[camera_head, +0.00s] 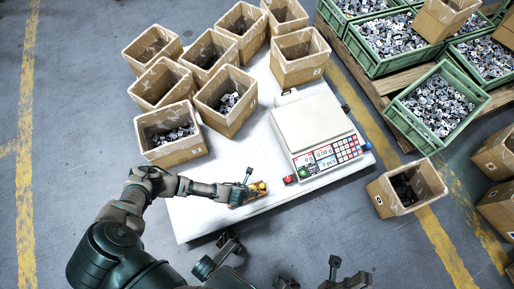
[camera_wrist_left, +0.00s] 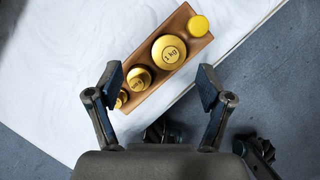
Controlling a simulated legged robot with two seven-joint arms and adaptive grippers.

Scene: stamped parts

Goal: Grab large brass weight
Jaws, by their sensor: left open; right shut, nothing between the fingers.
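The large brass weight (camera_wrist_left: 168,52), marked 1 kg, sits in a brown wooden block (camera_wrist_left: 188,17) in the left wrist view. Smaller brass weights (camera_wrist_left: 139,78) stand lower left in the block, and a plain yellow round piece (camera_wrist_left: 198,26) is at its upper right end. In the head view the block (camera_head: 237,203) lies near the table's front edge, partly covered by my left gripper (camera_head: 246,181). My right gripper (camera_head: 230,242) is shut and empty, low by the table's front edge.
A white counting scale (camera_head: 308,122) stands right of the block on the white table (camera_head: 205,215). Several cardboard boxes (camera_head: 168,150) fill the table's far left. Green crates of metal parts (camera_head: 400,122) stand at the right, and an open box (camera_head: 380,200) is on the floor.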

